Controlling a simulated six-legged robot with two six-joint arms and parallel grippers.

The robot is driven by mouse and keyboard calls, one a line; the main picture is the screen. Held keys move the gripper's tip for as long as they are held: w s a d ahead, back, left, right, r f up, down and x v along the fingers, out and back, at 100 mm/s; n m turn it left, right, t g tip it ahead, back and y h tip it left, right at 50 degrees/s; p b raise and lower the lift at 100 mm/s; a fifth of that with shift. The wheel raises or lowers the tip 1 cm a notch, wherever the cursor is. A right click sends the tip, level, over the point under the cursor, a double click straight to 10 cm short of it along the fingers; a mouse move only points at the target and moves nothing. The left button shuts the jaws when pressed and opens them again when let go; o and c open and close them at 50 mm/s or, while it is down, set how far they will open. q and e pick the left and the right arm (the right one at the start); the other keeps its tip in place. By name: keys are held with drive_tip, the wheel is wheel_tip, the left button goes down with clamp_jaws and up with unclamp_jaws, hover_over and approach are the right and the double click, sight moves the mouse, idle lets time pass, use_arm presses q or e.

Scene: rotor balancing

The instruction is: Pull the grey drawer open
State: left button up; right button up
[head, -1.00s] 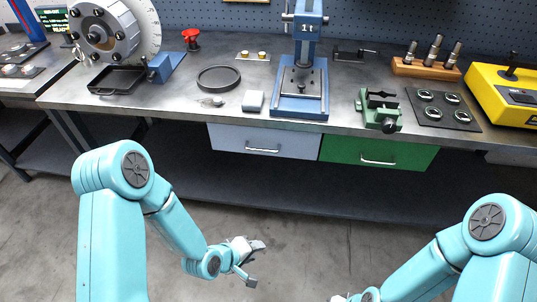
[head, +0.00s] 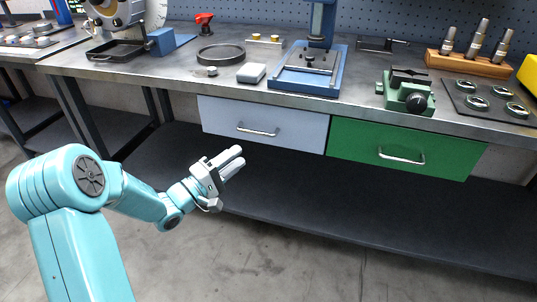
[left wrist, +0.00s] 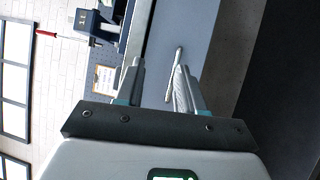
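The grey drawer (head: 290,122) is shut under the bench top and has a pale bar handle (head: 258,131). In the left wrist view its face (left wrist: 186,30) fills the upper middle, with the handle (left wrist: 174,72) by the right-hand finger. My left gripper (head: 238,158) is open, with its two fingers apart and nothing between them. It is in front of the drawer, below and left of the handle, and seems apart from it. My right gripper is out of view.
A green drawer (head: 405,148) with its own handle is just right of the grey one. A dark lower shelf (head: 330,200) runs below the drawers.

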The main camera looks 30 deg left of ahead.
sight(254, 133)
use_arm(q)
drive_tip(key=s+a+f+y+b, duration=0.2)
drive_tip(key=s+a+f+b, duration=0.15)
drive_tip(key=a+f, duration=0.2)
drive_tip(key=shift+n, duration=0.4)
drive_tip(key=b+x, duration=0.1)
drive_tip(key=x, duration=0.4)
drive_tip(key=b+x, duration=0.2)
drive_tip(key=x, duration=0.4)
drive_tip(key=a+r+b+x, duration=0.1)
drive_tip(key=x, duration=0.5)
drive_tip(key=shift+w+r, duration=0.15)
drive_tip(key=shift+w, duration=0.05)
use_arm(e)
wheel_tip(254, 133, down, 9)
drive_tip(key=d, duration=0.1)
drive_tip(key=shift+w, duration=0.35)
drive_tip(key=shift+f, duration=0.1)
use_arm(q)
clamp_jaws()
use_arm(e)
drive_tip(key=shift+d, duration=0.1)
